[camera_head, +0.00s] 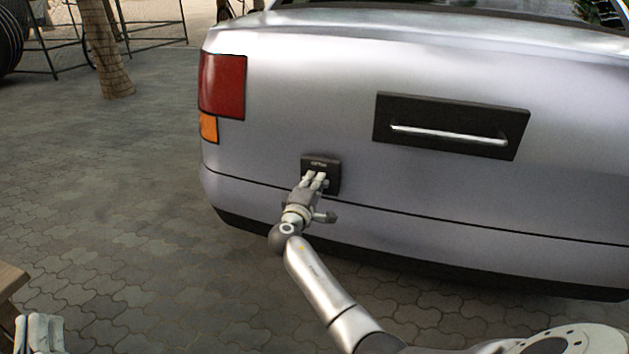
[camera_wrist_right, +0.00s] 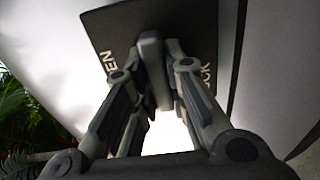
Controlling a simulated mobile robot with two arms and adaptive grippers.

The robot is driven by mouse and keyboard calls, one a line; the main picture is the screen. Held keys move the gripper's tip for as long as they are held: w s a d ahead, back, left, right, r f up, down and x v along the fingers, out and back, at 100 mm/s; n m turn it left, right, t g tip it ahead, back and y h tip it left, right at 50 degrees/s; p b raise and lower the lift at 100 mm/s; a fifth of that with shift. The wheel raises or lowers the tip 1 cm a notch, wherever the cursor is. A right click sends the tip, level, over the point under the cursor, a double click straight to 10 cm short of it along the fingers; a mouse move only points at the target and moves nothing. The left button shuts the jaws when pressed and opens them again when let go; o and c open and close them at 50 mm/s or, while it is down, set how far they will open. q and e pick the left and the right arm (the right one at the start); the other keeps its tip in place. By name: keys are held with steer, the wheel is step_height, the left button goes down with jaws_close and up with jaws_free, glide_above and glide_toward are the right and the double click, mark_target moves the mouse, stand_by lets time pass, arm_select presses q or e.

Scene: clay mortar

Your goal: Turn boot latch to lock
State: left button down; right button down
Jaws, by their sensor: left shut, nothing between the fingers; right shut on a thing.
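The boot latch sits on a small black plate (camera_head: 334,166) on the car's rear panel, left of the big handle. In the right wrist view the plate (camera_wrist_right: 105,22) carries the letters "EN" on the left and "CK" on the right, the rest covered. A grey latch lever (camera_wrist_right: 152,58) stands between those two labels, roughly upright in that view. My right gripper (camera_head: 316,178) is at the plate, its fingers (camera_wrist_right: 157,85) shut on the lever from both sides. In the head view the fingers hide the lever. My left gripper (camera_head: 40,326) is shut and empty at the bottom left, far from the latch.
The silver car boot (camera_head: 300,60) fills the right side, with a dark recessed handle (camera_head: 450,125) and a red tail light (camera_head: 222,85). A wooden edge (camera_head: 10,279) stands near my left gripper.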

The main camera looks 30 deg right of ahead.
stand_by(0.4)
steer(key=c, duration=1.4)
jaws_free()
steer(key=shift+c, duration=0.2)
steer(key=shift+a, duration=0.15)
steer(key=v, duration=1.1)
steer(key=shift+s+a, duration=0.25)
steer(key=shift+s, duration=0.05)
